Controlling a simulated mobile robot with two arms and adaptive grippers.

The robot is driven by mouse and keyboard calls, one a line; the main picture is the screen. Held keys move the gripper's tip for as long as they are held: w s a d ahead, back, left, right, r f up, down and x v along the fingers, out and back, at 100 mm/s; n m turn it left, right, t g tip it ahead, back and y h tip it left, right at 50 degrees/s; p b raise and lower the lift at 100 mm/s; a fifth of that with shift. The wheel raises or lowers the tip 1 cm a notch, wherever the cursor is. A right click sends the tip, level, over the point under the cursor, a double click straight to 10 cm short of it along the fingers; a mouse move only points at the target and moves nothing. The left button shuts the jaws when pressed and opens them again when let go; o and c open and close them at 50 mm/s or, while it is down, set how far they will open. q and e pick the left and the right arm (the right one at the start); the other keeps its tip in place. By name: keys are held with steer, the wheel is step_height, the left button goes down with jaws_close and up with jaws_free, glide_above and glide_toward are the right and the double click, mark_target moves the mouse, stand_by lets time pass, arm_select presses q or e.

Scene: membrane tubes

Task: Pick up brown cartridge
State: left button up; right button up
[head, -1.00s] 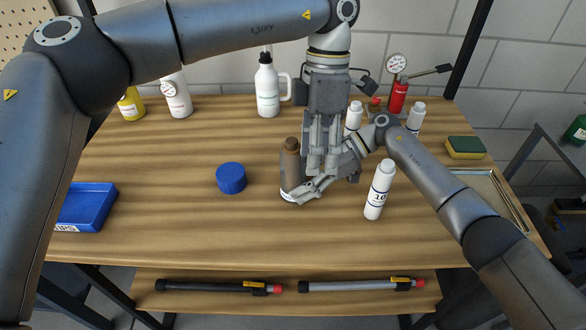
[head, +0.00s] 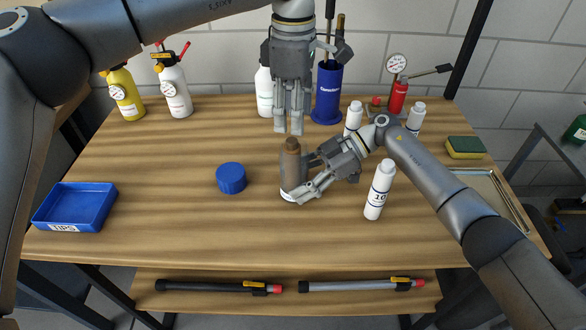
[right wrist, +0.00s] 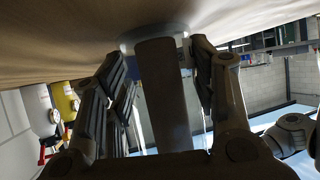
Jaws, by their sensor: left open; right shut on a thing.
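The brown cartridge (head: 292,160) stands upright in a clear jar (head: 287,195) on the wooden table (head: 150,220). My right gripper (head: 307,176) is shut on the jar from the right. In the right wrist view the cartridge (right wrist: 162,95) runs between the fingers, with the jar's pale rounded end (right wrist: 150,35) around it; the jar's clear wall is hard to make out. My left gripper (head: 289,130) is open and empty, pointing down. In the head view its fingertips are just above the cartridge's top, apart from it.
A blue screw cap (head: 231,178) lies left of the jar. A white bottle (head: 379,190) stands to its right. A blue tray (head: 75,208) is at the left edge. Bottles, a blue holder (head: 327,95) and a red pump (head: 397,97) stand at the back. The front is clear.

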mark_target(291, 140)
arm_select(q)
steer(key=f, duration=0.5)
steer(key=shift+s+a+f, duration=0.1)
steer(key=shift+a+f, duration=0.05)
steer(key=shift+a, duration=0.05)
jaws_close()
